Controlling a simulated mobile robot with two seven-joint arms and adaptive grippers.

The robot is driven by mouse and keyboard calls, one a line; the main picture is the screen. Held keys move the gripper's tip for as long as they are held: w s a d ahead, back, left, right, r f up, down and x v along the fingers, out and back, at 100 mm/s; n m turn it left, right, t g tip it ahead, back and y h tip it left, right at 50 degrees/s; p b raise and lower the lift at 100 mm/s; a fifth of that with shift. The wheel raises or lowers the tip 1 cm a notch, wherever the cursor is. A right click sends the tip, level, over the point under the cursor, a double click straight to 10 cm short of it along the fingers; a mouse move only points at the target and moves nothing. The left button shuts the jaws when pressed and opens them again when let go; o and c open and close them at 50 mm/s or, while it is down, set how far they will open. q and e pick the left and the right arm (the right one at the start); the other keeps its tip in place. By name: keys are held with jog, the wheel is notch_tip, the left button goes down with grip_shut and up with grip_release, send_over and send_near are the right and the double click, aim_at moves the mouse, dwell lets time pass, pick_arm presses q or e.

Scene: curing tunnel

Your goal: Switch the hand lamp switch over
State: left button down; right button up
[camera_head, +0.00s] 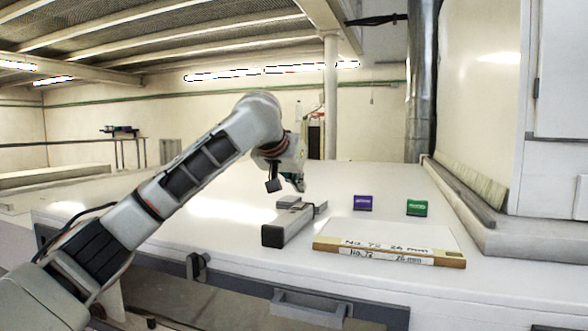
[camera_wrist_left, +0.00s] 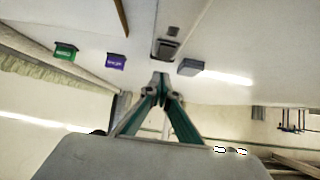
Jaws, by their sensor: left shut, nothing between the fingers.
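The hand lamp (camera_head: 290,228) is a long grey body with a black near end, lying on the white table. Its far end with a dark part shows in the wrist view (camera_wrist_left: 167,47). The switch and its position cannot be made out clearly. My left gripper (camera_head: 300,187) points down above the lamp's far end, apart from it. Its green fingers are together and empty in the wrist view (camera_wrist_left: 161,77). My right gripper is in neither view.
A small grey block (camera_head: 288,201) sits left of the lamp's far end. A labelled, wood-edged board (camera_head: 390,244) lies to the right. A purple block (camera_head: 363,203) and a green block (camera_head: 417,208) stand behind it. A raised ledge (camera_head: 465,200) bounds the table's right.

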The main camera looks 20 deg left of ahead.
aim_at(301, 202)
pick_arm(q)
notch_tip(301, 202, down, 2)
jog(key=shift+f, duration=0.15)
jog(key=shift+w, duration=0.1)
jog(key=shift+f, duration=0.15)
jog(key=shift+w+f, duration=0.1)
jog(key=shift+f, duration=0.15)
dwell(0.3)
jog(key=shift+w+r, duration=0.1)
jog(key=shift+w, duration=0.1)
jog(key=shift+w+r, duration=0.1)
jog(key=shift+w, duration=0.5)
